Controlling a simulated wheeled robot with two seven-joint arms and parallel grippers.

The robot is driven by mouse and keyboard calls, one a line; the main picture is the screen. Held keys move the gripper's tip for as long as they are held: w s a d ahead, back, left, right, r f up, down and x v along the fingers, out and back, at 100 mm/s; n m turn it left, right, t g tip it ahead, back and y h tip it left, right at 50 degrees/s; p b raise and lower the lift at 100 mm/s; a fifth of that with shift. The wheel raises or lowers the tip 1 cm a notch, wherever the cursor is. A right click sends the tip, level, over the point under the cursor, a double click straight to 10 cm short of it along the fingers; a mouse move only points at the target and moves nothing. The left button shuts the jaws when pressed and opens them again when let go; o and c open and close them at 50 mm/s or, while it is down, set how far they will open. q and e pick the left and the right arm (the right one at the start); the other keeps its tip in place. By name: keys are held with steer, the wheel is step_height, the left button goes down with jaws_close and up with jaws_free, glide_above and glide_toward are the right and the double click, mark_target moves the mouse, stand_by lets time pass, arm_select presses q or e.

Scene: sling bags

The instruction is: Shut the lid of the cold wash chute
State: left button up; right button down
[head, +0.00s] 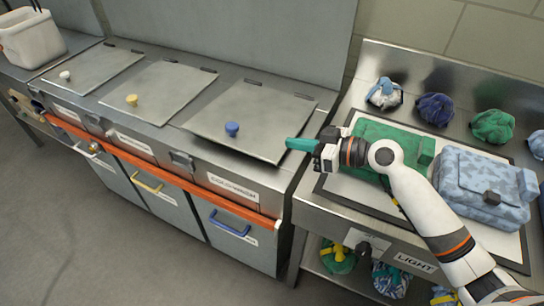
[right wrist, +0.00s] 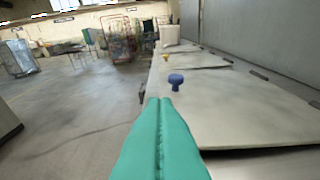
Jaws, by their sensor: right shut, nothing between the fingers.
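The chute lid with the blue knob (head: 232,129) is a grey metal plate (head: 262,110), the rightmost of three lids. The label below it seems to read cold wash (head: 232,186). The lid lies nearly flat, with a dark gap under its right edge; I cannot tell whether it is fully seated. My right gripper (head: 290,144) has teal fingers, shut and empty, at the lid's front right corner. Contact is unclear. In the right wrist view the fingers (right wrist: 160,125) point along the lid's front edge towards the blue knob (right wrist: 176,80). My left gripper is out of view.
Lids with a yellow knob (head: 131,100) and a white knob (head: 65,75) lie to the left. An orange rail (head: 165,165) runs along the front. On the right bench are a green bag (head: 400,140), a blue camouflage bag (head: 480,185) and several bundles. The floor in front is clear.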

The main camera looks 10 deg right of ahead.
steer(key=p, duration=0.3)
glide_above(261, 156)
steer(key=shift+w+f, duration=0.15)
steer(key=shift+f, duration=0.75)
step_height(261, 156, down, 4)
steer(key=shift+r, duration=0.2)
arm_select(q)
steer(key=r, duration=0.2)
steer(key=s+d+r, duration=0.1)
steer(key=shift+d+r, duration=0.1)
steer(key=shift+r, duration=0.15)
arm_select(e)
steer(key=shift+s+f, duration=0.2)
steer(key=shift+f, duration=0.2)
